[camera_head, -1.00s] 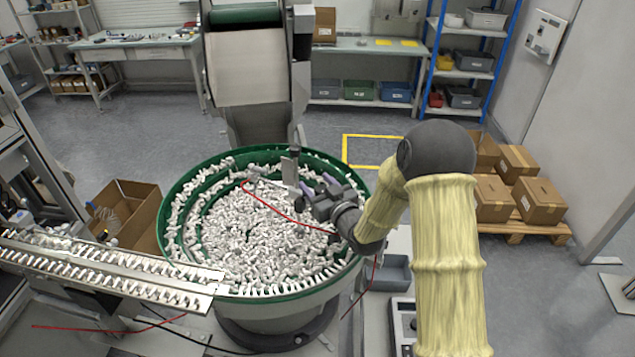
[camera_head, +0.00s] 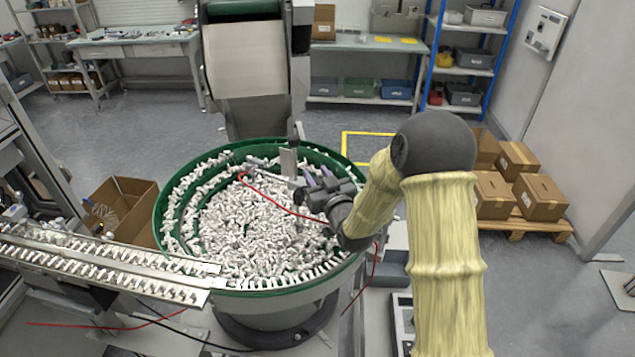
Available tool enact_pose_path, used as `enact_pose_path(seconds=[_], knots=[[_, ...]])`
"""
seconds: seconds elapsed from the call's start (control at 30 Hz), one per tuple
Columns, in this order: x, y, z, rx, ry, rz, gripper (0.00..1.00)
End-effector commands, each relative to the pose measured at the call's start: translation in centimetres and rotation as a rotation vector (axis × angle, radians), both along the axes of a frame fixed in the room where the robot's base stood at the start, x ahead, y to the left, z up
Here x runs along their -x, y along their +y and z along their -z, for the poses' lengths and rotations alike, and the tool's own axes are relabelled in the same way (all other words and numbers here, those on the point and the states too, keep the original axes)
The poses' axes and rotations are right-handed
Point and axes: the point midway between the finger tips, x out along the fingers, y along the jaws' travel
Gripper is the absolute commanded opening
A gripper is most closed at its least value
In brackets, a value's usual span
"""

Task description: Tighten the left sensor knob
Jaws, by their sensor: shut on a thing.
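A metal sensor bracket (camera_head: 288,161) with a dark upright post hangs over the far part of the parts bowl. My gripper (camera_head: 312,180) is beside the bracket's lower end, on its right, above the heap of white parts. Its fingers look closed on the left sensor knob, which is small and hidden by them. How far the knob is turned cannot be told.
The green-rimmed bowl (camera_head: 160,222) holds many white parts. A red cable (camera_head: 277,204) crosses the bowl near my gripper. A metal feed rail (camera_head: 110,262) stands at left, an open carton (camera_head: 142,225) behind it. A hopper chute (camera_head: 243,65) rises behind the bowl.

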Motion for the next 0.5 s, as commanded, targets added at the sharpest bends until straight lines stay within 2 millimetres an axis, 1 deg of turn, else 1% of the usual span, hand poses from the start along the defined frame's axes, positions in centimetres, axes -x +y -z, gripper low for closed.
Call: enact_pose_path(seconds=[0.03,0.07,0.5], knots=[[0.00,-0.02,0.46,-0.001,-0.004,0.029,0.11],[-0.02,-0.04,0.50,-0.002,-0.004,0.048,0.11],[-0.16,-0.50,0.35,-0.001,-0.004,0.377,0.11]])
